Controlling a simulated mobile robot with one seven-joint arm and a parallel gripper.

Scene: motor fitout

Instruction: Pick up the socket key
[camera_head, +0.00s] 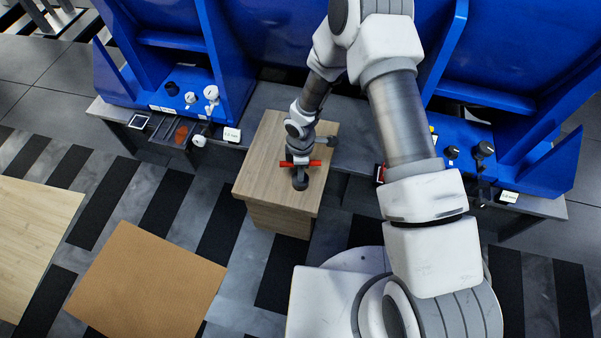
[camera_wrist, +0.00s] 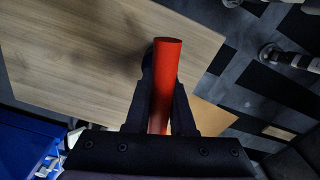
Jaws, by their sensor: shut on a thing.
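The socket key shows a red bar (camera_head: 314,163) with a dark, stubby part below it, over the wooden-topped block (camera_head: 262,180) in the head view. My gripper (camera_head: 299,161) comes down over the middle of the red bar. In the wrist view the red bar (camera_wrist: 166,65) runs between the two dark fingers of my gripper (camera_wrist: 167,90), which are shut on it. A dark rounded part shows just left of the bar there. I cannot tell whether the key's lower end touches the wood.
A small grey object (camera_head: 327,141) lies at the block's back right. Blue machine frames (camera_head: 165,45) with knobs and gauges stand behind on a dark bench. A brown board (camera_head: 145,285) and a pale wooden top (camera_head: 30,225) lie at left. Striped floor is open between them.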

